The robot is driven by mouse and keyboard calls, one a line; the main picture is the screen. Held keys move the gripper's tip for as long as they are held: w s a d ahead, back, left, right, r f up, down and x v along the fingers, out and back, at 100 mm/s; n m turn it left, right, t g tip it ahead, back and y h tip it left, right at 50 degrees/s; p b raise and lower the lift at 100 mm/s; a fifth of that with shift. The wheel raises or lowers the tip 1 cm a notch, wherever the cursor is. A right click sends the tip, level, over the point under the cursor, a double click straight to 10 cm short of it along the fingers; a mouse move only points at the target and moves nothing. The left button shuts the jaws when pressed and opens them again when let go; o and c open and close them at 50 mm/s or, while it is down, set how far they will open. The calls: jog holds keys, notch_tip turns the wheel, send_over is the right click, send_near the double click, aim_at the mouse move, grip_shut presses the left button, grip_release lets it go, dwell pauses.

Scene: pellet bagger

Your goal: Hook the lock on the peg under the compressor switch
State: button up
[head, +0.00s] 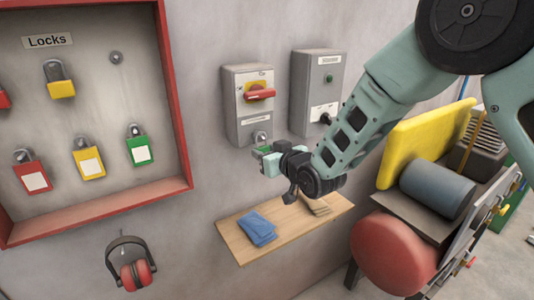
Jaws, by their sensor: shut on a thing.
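A grey switch box (236,108) with a red and yellow rotary switch (259,93) is on the wall; its label is too small to read. My gripper (265,160) is just below this box, shut on a small green lock (262,149), mostly hidden by the fingers. The lock's grey shackle (261,137) points up and overlaps the box's lower edge. The peg is not distinct there, and I cannot tell whether the shackle is around it or only in front of it.
A red-framed lock board (178,110) at left holds several locks and one empty peg (116,57). A second grey box (303,85) is at right. A wooden shelf (290,232) with a blue cloth (257,229) is below my gripper. Red earmuffs (133,274) hang lower left.

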jog(key=o, duration=1.1)
jog(key=shift+o, duration=0.2)
jog(key=shift+s, duration=0.1)
jog(key=b+v, duration=0.6)
jog(key=v, duration=1.1)
jog(key=s+d+f+g+h, duration=0.2)
jog(key=s+g, duration=0.2)
jog(key=s, duration=0.4)
jog(key=s+d+f+g+h, duration=0.3)
jog(key=s+g, duration=0.1)
jog(key=s, duration=0.5)
jog(key=s+d+f+n+g+h, duration=0.1)
jog(key=s+d+f+g+h, duration=0.1)
jog(key=s+g, duration=0.3)
jog(key=s+f+h, duration=0.1)
jog(key=s, duration=0.3)
jog(key=shift+s+d+f, duration=0.15)
jog(key=shift+d+f, duration=0.05)
jog(key=shift+d, duration=0.05)
